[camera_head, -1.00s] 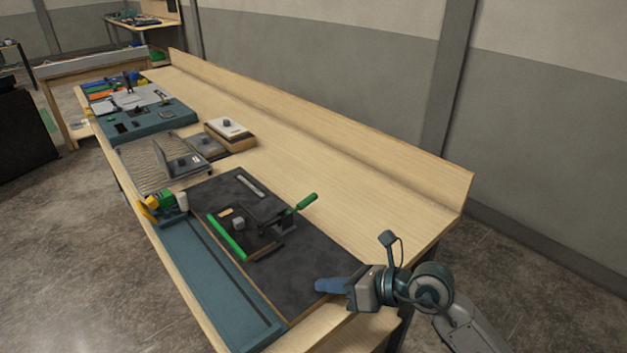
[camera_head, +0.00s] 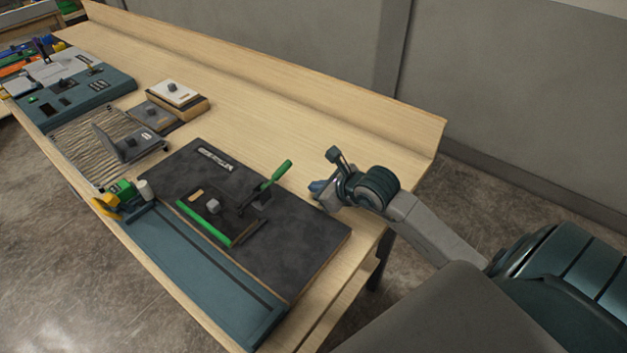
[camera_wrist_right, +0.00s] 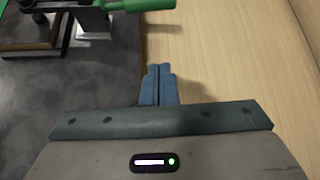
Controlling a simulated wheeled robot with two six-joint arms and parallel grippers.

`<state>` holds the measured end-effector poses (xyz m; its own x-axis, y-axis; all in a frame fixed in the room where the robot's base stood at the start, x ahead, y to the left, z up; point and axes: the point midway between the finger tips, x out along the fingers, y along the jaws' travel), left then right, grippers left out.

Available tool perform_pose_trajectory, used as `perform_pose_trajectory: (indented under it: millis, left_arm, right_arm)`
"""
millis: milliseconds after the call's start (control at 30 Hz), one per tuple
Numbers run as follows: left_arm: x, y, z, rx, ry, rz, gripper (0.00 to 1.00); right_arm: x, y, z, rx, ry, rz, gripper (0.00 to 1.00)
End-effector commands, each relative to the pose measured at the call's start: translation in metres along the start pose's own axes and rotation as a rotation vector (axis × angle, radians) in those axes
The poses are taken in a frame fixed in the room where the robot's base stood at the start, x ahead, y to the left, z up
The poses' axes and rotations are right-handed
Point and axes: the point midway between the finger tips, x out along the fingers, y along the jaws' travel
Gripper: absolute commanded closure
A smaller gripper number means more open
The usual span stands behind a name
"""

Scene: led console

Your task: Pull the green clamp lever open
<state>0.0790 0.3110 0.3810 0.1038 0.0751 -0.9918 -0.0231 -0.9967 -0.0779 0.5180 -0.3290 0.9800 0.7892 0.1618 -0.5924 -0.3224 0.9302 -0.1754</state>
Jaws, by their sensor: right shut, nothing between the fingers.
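The green clamp lever (camera_head: 275,175) slants up and to the right from the dark clamp fixture (camera_head: 235,212) on the black board (camera_head: 312,238). Its green handle also shows at the top of the right wrist view (camera_wrist_right: 140,5). My right gripper (camera_head: 316,187) is a little to the right of the lever handle, above the board's right edge, and apart from it. Its blue fingers (camera_wrist_right: 158,84) are shut together with nothing between them. In the wrist view the handle lies ahead of the fingertips, with a gap. My left gripper is not in view.
A green bar (camera_head: 203,223) edges the fixture. A teal tray (camera_head: 200,275) lies along the bench's front. A yellow and green tool (camera_head: 118,196) and a white cylinder (camera_head: 145,189) stand left of the board. The wooden bench top (camera_head: 300,130) behind the board is clear.

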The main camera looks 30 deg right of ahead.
Motion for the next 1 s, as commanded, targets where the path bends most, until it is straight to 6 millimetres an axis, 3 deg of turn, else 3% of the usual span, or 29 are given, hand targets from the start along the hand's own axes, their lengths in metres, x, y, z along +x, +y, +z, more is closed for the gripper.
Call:
perform_pose_trajectory:
  millis: [433,500,633,1000]
  left_arm:
    - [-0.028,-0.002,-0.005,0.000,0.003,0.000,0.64]
    - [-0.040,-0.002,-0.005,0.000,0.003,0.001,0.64]
    - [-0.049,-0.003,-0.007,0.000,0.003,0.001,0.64]
    - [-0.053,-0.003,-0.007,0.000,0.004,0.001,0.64]
  right_arm:
    - [0.080,0.001,0.003,0.006,0.000,0.003,1.00]
    - [0.070,-0.001,0.019,0.000,-0.004,0.001,1.00]
    - [0.066,0.000,0.031,0.000,-0.001,0.002,1.00]
    - [0.065,0.001,0.038,0.000,-0.001,0.001,1.00]
